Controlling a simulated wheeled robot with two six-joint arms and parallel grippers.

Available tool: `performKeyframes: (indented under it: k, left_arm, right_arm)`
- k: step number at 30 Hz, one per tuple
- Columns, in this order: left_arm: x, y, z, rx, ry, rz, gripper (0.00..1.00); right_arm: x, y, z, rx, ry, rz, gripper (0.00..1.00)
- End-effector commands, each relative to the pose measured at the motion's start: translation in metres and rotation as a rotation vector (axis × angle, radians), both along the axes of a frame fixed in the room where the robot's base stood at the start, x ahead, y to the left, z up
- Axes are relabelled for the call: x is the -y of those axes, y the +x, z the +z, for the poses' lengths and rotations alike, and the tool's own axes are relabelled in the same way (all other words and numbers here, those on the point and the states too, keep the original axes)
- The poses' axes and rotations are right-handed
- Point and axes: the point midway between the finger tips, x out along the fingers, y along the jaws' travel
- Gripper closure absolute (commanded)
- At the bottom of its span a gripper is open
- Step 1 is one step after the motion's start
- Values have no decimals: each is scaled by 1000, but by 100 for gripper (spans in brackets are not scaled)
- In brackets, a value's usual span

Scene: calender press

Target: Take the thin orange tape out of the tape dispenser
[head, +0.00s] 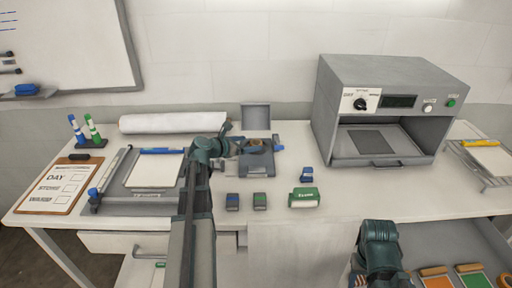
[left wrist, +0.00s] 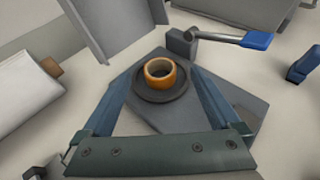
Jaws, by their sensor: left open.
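The thin orange tape (left wrist: 160,73) is a small orange roll. It sits on a dark round seat in the grey tape dispenser (left wrist: 192,110), and it also shows small in the head view (head: 254,148). My left gripper (left wrist: 158,92) is open, with its two blue-grey fingers on either side of the seat and roll. I cannot tell from this view how far above the dispenser the fingertips are. In the head view my left gripper (head: 236,147) reaches over the dispenser (head: 257,168). My right arm shows at the lower right; its fingers are not clearly visible.
A grey lid or panel (head: 256,116) stands up behind the dispenser. A lever with a blue handle (left wrist: 256,40) is at its right. A paper roll (head: 172,122) lies to the left. Small stamps and a green block (head: 303,198) lie in front. A grey press (head: 385,105) stands at the right.

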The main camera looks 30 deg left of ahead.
Motion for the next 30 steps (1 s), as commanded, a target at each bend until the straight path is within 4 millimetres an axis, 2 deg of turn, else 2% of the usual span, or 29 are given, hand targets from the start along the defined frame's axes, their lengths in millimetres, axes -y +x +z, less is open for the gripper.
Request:
performKeyframes:
  k: [1, 6, 14, 28, 30]
  left_arm:
    - [1, 9, -7, 0, 0, -2, 4]
    - [6, 29, -15, 0, -1, -2, 4]
    - [7, 31, -14, 0, -1, 0, 6]
    - [7, 31, -14, 0, 0, 0, 90]
    - [7, 31, -14, 0, 0, 0, 92]
  right_arm:
    - [0, 0, -7, 0, 0, 0, 50]
    - [0, 0, -15, 0, 0, 0, 50]
    - [0, 0, -14, 0, 0, 0, 50]
    - [0, 0, -14, 0, 0, 0, 50]
    - [0, 0, -14, 0, 0, 0, 50]
